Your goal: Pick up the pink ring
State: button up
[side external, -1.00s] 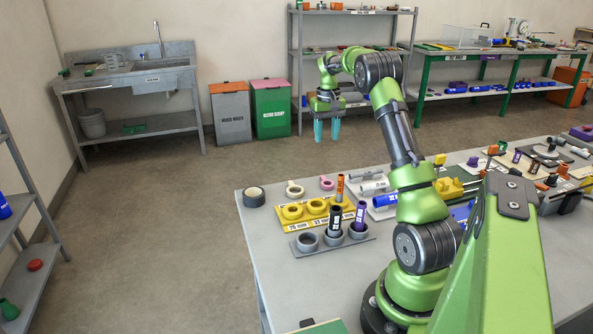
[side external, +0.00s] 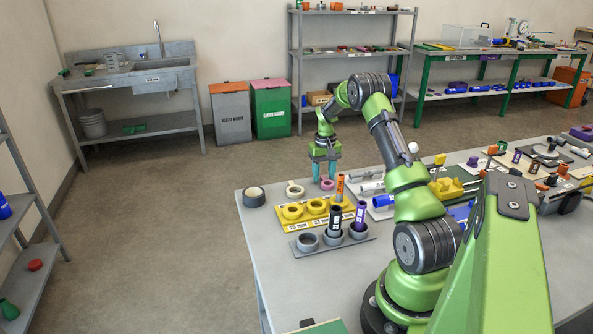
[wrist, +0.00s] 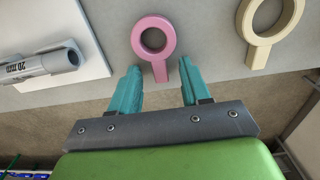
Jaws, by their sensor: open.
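The pink ring (wrist: 137,42) lies flat on the table near its edge, with a short handle pointing toward my gripper in the wrist view. In the side view the pink ring (side external: 327,184) shows just below my fingertips, partly covered by them. My gripper (side external: 324,178) points down with its teal fingers apart and nothing between them. In the wrist view my gripper (wrist: 156,76) has a finger on each side of the ring's handle end. I cannot tell the exact height of the fingertips above the table.
A cream ring (wrist: 247,22) lies to the right in the wrist view. A grey pipe (wrist: 40,64) on a white board lies to the left. In the side view, a yellow holder (side external: 293,212), an orange tube (side external: 340,187) and a black tape roll (side external: 254,196) stand nearby.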

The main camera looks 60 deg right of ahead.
aim_at(323, 179)
jog(key=shift+f, duration=0.1)
jog(key=shift+c, duration=0.3)
grip_shut()
notch_tip(323, 179, up, 14)
jog(key=a, duration=0.1)
jog(key=s+a+r, duration=0.4)
jog(key=s+a, duration=0.3)
jog(key=shift+a, duration=0.15)
jog(key=shift+r, duration=0.1)
